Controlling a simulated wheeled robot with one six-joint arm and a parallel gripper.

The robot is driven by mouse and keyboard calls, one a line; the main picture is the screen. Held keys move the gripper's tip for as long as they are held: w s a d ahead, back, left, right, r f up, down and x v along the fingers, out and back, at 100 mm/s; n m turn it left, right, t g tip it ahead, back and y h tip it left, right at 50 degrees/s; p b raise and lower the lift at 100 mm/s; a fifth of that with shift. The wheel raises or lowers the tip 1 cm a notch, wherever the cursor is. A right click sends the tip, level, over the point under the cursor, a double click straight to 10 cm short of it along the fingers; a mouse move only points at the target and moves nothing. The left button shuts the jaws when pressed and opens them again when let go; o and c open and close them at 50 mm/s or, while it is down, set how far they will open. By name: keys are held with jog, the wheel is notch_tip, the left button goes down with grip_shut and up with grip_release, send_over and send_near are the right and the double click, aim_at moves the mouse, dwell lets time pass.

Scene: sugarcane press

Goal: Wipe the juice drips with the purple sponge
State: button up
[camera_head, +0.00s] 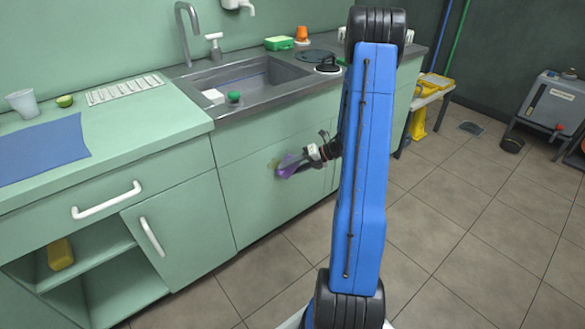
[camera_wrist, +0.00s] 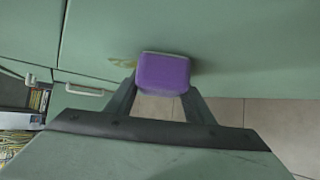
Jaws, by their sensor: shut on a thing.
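The purple sponge (camera_wrist: 162,74) is between the fingers of my gripper (camera_wrist: 160,98) in the wrist view, and the fingers are shut on it. In the head view my gripper (camera_head: 300,160) holds the sponge (camera_head: 288,166) at the green cabinet front below the sink. A yellowish juice stain (camera_head: 273,165) shows on that cabinet front just left of the sponge. The stain (camera_wrist: 124,63) also shows beside the sponge in the wrist view, partly hidden by it. I cannot tell whether the sponge touches the panel.
The sink (camera_head: 240,83) is set in the counter above. A side table (camera_head: 430,90) and a grey machine (camera_head: 550,105) are at the right. The tiled floor (camera_head: 440,210) is mostly clear.

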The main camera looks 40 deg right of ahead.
aim_at(279, 174)
jog(key=shift+s+a, duration=0.1)
jog(key=shift+a, duration=4.35)
jog(key=shift+r, duration=1.2)
jog(key=shift+d, duration=1.7)
jog(key=shift+w+d, duration=0.15)
jog(key=shift+d, duration=2.45)
jog(key=shift+w+d, duration=0.15)
jog(key=shift+d, duration=2.45)
jog(key=shift+a, duration=0.1)
